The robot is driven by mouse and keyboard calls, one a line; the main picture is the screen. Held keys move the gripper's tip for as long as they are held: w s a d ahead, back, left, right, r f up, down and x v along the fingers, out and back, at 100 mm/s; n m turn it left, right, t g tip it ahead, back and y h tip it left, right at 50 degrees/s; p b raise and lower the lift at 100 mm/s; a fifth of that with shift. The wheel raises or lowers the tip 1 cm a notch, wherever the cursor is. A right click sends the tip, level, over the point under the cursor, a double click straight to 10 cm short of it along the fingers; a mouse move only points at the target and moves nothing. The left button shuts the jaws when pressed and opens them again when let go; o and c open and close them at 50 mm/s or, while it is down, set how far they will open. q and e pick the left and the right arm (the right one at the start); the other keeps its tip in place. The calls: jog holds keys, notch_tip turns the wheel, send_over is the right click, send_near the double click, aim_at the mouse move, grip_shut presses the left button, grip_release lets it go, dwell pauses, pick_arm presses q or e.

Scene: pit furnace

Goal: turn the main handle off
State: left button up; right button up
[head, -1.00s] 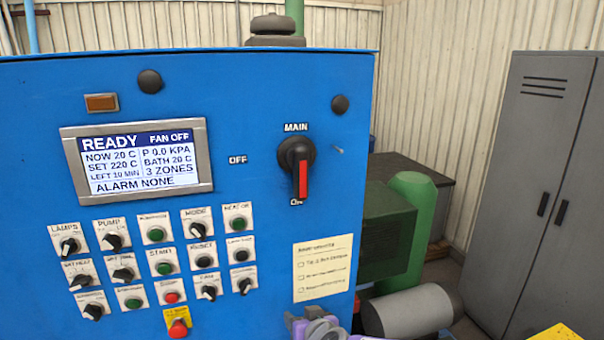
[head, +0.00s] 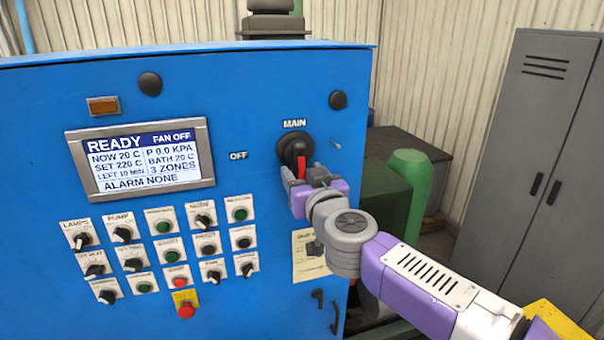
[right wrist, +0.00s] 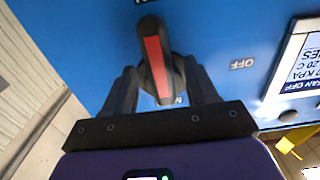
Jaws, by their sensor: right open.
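The main handle (head: 295,150) is a black rotary knob with a red stripe on the blue panel, under the word MAIN. Its red stripe points down, toward ON; the OFF mark (head: 238,156) is to its left. My right gripper (head: 302,178) is at the handle's lower end, with its arm coming from the right. In the right wrist view the handle (right wrist: 156,62) stands between the two dark fingers (right wrist: 160,85), which are open on either side of it. I cannot tell whether they touch it. The left gripper is not in view.
The blue panel (head: 230,110) carries a lit screen (head: 145,157) reading READY, ALARM NONE, and several small knobs and buttons. A red button (head: 186,309) is at the lower left. A paper note (head: 303,265) is partly behind my arm. A grey locker (head: 530,150) stands right.

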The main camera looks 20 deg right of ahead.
jog(key=shift+w, duration=0.6)
grip_shut()
